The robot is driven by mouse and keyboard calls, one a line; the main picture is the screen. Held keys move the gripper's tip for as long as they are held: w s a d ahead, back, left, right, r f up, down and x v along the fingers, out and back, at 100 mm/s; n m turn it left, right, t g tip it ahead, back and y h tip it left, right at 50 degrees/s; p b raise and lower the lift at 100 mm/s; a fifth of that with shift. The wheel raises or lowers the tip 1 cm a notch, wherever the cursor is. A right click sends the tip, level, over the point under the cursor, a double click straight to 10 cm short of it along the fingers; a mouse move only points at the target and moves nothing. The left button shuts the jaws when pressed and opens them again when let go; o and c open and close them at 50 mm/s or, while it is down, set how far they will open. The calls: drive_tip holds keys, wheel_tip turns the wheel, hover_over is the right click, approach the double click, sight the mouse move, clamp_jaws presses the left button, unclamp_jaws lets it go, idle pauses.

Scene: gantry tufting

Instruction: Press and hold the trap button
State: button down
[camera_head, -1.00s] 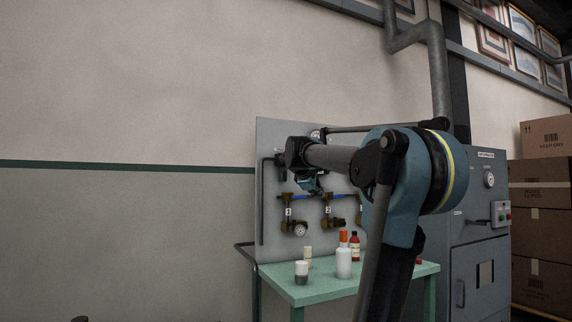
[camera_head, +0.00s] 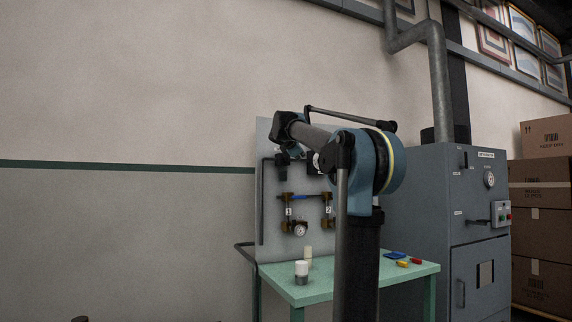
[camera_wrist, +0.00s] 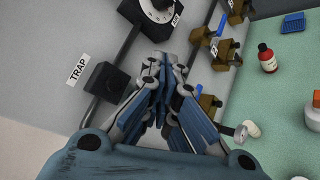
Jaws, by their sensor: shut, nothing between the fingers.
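The TRAP label (camera_wrist: 77,70) is on the grey panel in the wrist view. A small black box (camera_wrist: 104,83) sits beside the label; I take it as the trap button's housing, and its button face is too dark to make out clearly. My gripper (camera_wrist: 160,68) is shut and empty, its fingertips just right of the black box in the wrist view. I cannot tell whether they touch anything. In the head view my gripper (camera_head: 283,158) is in front of the upper panel (camera_head: 265,210), and the trap button cannot be made out there.
A dial (camera_wrist: 157,10) is above the fingers in the wrist view. Brass valves (camera_wrist: 208,104) run down the panel to the right. A red bottle (camera_wrist: 267,60) stands on the green table (camera_head: 325,291). A grey cabinet (camera_head: 470,210) stands to the right.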

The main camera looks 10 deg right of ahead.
drive_tip(key=w+a, duration=0.2)
drive_tip(key=w, duration=0.6)
drive_tip(key=shift+w+a, duration=0.15)
drive_tip(key=shift+a, duration=0.2)
drive_tip(key=shift+w+a, duration=0.3)
drive_tip(key=shift+w, duration=0.5)
idle(2.2)
idle(2.0)
drive_tip(key=shift+s+d, duration=0.3)
drive_tip(key=shift+s, duration=0.6)
drive_tip(key=shift+s+d, duration=0.25)
drive_tip(key=shift+s, duration=0.55)
drive_tip(key=shift+s+d, duration=0.3)
drive_tip(key=shift+s, duration=0.45)
drive_tip(key=shift+s+d, duration=0.25)
drive_tip(key=shift+s, duration=0.55)
